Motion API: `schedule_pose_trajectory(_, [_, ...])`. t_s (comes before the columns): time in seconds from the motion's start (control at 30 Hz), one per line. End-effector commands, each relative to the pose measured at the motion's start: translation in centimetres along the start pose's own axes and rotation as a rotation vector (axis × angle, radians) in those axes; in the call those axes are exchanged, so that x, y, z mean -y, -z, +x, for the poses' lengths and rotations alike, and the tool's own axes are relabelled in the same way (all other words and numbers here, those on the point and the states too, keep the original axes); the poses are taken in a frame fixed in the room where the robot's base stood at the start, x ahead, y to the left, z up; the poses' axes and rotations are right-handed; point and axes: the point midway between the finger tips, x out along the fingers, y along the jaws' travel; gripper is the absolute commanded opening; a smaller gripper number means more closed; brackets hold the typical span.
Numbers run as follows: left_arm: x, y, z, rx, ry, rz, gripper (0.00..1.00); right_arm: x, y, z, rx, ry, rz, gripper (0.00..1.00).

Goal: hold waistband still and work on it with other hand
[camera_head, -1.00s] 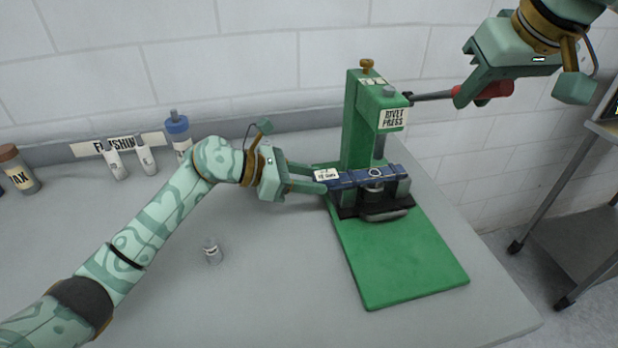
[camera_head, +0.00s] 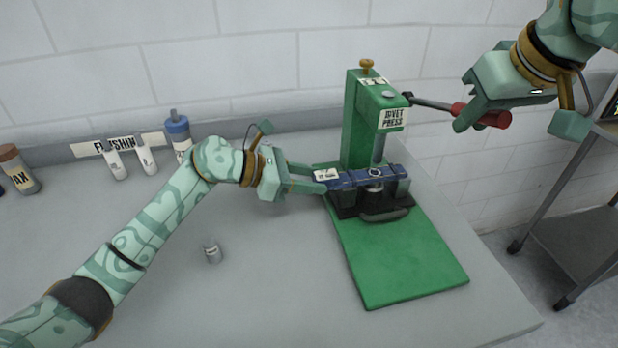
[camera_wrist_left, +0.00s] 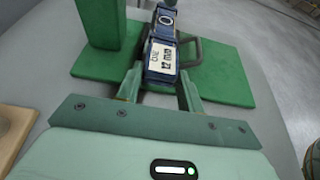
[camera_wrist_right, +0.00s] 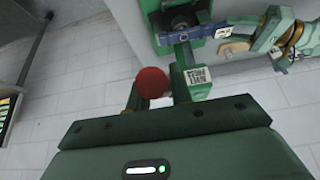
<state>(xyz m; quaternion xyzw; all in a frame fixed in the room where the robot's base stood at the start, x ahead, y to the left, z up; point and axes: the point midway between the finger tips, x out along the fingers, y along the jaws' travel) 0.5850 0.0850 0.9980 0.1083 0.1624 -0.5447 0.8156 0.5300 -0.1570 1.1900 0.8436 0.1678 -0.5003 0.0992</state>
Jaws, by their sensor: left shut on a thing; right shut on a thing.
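The dark blue waistband (camera_head: 352,180) lies across the lower jaw of the green rivet press (camera_head: 362,125). It carries a white label (camera_head: 327,175) and a ring mark (camera_head: 375,173) under the press column. My left gripper (camera_head: 318,182) is shut on the waistband's left end; the left wrist view shows the waistband (camera_wrist_left: 163,45) between its fingers. My right gripper (camera_head: 475,118) is shut on the red handle (camera_head: 496,119) of the press lever (camera_head: 432,103). The right wrist view shows the round red handle end (camera_wrist_right: 152,82) between the fingers.
A green base mat (camera_head: 405,265) extends in front of the press on the grey table (camera_head: 270,290). Several bottles, one blue-capped (camera_head: 178,130), stand at the back left. A shelf cart (camera_head: 580,250) is at the right.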

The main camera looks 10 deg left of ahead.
Motion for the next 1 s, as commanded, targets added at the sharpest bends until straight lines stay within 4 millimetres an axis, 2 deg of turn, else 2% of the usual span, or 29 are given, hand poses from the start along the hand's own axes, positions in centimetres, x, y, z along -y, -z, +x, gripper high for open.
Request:
schedule_pose_trajectory(0.23, [0.0,0.0,0.0,0.001,0.000,0.000,0.13,0.0,-1.4,1.3,0.005,-0.001,0.000,0.02])
schedule_pose_trajectory(0.67, [0.0,0.0,0.0,0.001,0.000,0.000,0.13,0.0,-1.6,1.6,0.005,-0.001,0.000,0.02])
schedule_pose_trajectory(1.0, [0.0,0.0,0.0,0.001,0.000,0.000,0.13,0.0,-2.9,3.1,0.006,-0.001,-0.001,0.01])
